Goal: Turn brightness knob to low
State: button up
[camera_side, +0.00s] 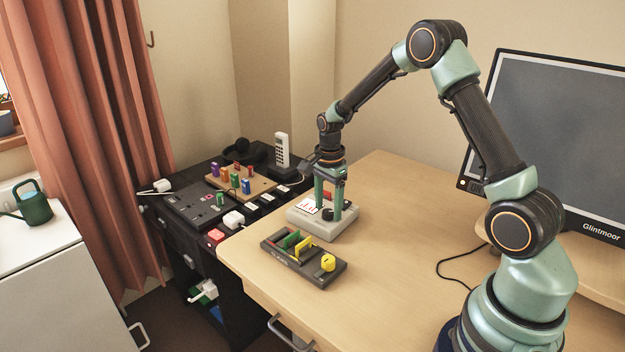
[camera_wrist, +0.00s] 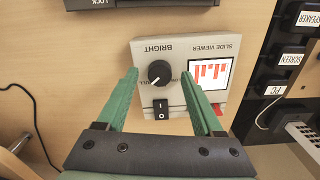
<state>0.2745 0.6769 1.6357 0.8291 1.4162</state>
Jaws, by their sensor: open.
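The brightness knob (camera_wrist: 159,73) is a round black dial with a pale pointer line, marked BRIGHT, on the grey slide viewer (camera_wrist: 177,50). In the wrist view its pointer slants down and left. The viewer has a lit screen (camera_wrist: 211,73) with red bars and a black rocker switch (camera_wrist: 161,108). In the side view the viewer (camera_side: 322,229) stands on the desk, with the knob (camera_side: 328,214) partly between the fingers. My gripper (camera_wrist: 163,78) is open, its green fingers on either side of the knob and apart from it. It points down over the viewer in the side view (camera_side: 333,213).
A dark panel (camera_side: 303,262) with coloured sliders and a yellow knob lies in front of the viewer. A black unit to the left holds labelled plugs (camera_wrist: 290,59) and a board of coloured pieces (camera_side: 240,181). A monitor (camera_side: 560,140) stands right; the desk middle is clear.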

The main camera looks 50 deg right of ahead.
jog(key=shift+f, duration=0.35)
grip_shut()
